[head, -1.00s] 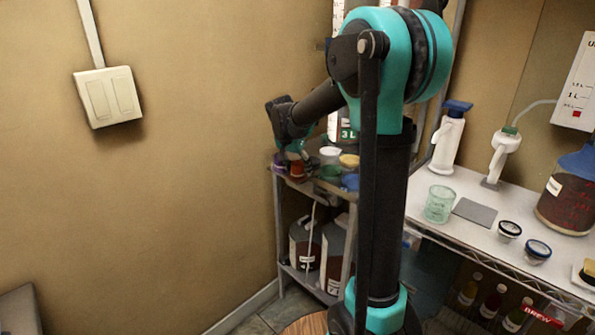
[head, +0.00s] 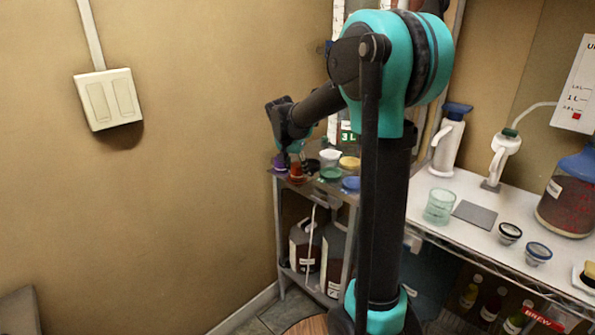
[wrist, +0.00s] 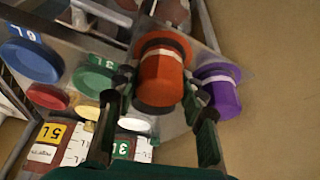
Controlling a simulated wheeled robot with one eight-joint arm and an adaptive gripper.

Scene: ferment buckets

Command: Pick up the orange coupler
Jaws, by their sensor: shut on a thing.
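The orange coupler (wrist: 160,72) is a flanged, orange-red piece with a dark near end, in the upper middle of the wrist view. It also shows, small, at the left end of the cart top in the head view (head: 296,173). My gripper (wrist: 160,88) has one finger on each side of it and is shut on it. In the head view my gripper (head: 294,157) reaches down over the coupler. I cannot tell whether the coupler is clear of the cart top.
A purple coupler (wrist: 218,90) stands close beside my right finger in the wrist view. A green lid (wrist: 94,80), a blue lid (wrist: 30,62) and a red one (wrist: 48,96) lie to the left. The metal cart (head: 322,202) stands near the bare wall.

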